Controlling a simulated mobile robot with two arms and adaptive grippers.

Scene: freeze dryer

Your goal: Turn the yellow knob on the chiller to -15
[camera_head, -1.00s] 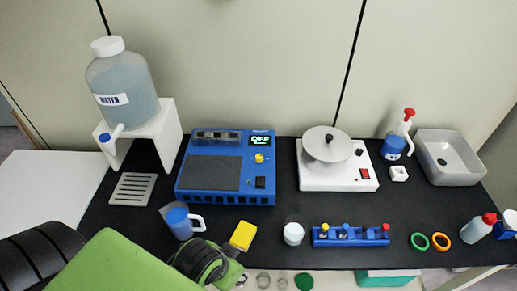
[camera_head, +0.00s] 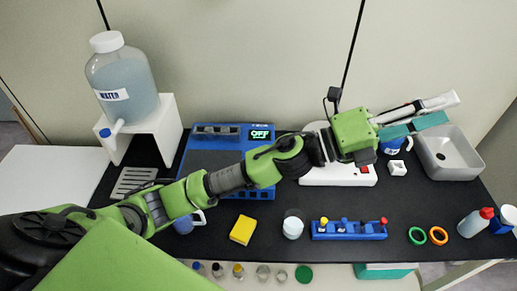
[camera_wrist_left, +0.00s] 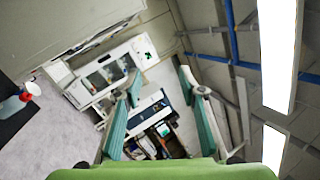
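The blue chiller (camera_head: 205,160) stands at the back of the black bench, left of centre in the head view. Its small display (camera_head: 260,134) reads OFF. The yellow knob is hidden behind my left arm, which crosses the chiller's right part. My left gripper (camera_head: 448,108) is far to the right of the chiller, raised near the grey sink and pointing right. In the left wrist view its two teal-padded fingers (camera_wrist_left: 160,85) are spread apart with nothing between them. My right gripper is not in view.
The white hotplate (camera_head: 350,175) lies partly under my left arm. The grey sink (camera_head: 450,150) is at right. A yellow block (camera_head: 243,230), a blue rack (camera_head: 348,231) and green and orange rings (camera_head: 438,236) lie in front. A water bottle (camera_head: 122,80) stands at left.

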